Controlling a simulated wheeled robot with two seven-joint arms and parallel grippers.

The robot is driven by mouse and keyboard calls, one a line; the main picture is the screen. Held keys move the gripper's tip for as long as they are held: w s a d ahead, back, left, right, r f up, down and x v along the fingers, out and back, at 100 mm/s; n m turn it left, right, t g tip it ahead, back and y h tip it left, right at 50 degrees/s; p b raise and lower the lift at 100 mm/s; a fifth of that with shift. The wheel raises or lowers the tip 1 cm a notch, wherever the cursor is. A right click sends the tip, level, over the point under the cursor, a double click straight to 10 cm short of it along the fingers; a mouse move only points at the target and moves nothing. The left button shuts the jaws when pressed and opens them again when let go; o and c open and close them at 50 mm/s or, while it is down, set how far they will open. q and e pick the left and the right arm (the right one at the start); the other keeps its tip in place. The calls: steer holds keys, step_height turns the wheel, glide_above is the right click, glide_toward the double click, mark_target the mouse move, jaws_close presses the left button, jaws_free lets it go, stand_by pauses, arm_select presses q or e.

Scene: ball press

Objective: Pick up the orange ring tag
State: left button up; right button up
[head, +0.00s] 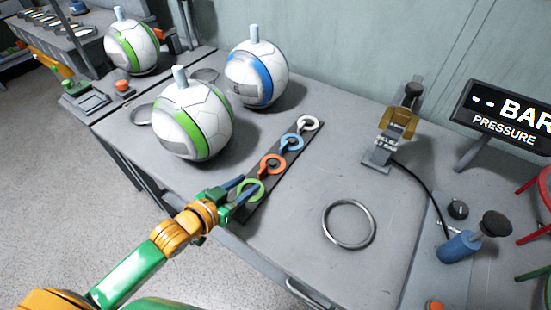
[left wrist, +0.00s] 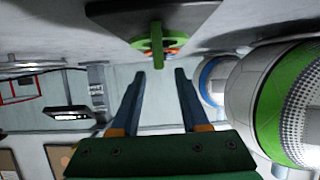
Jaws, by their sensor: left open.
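The orange ring tag (head: 264,163) lies on a dark strip (head: 256,205) on the table, between a blue ring tag (head: 285,144) and a green ring tag (head: 261,188). A white ring tag (head: 314,123) is at the strip's far end. My left gripper (head: 242,186) is open and empty at the near end, by the green tag and short of the orange one. In the left wrist view the green tag (left wrist: 158,42) is edge-on ahead of the open fingertips (left wrist: 160,72), partly hiding the orange tag (left wrist: 141,44). My right gripper is out of view.
White balls with green (head: 190,140) and blue (head: 238,70) bands stand behind and left of the strip. A metal ring (head: 326,235) lies to the right. A yellow-topped device (head: 398,120), a blue cylinder (head: 460,247) and a pressure sign (head: 505,115) stand farther right.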

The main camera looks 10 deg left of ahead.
mark_target(260, 171)
arm_select(q)
steer(key=x, duration=0.3)
steer(key=b+x, duration=0.1)
steer(key=x, duration=0.3)
steer(key=shift+w+r, duration=0.15)
steer(key=shift+w, duration=0.15)
steer(key=shift+s+r, duration=0.1)
jaws_close()
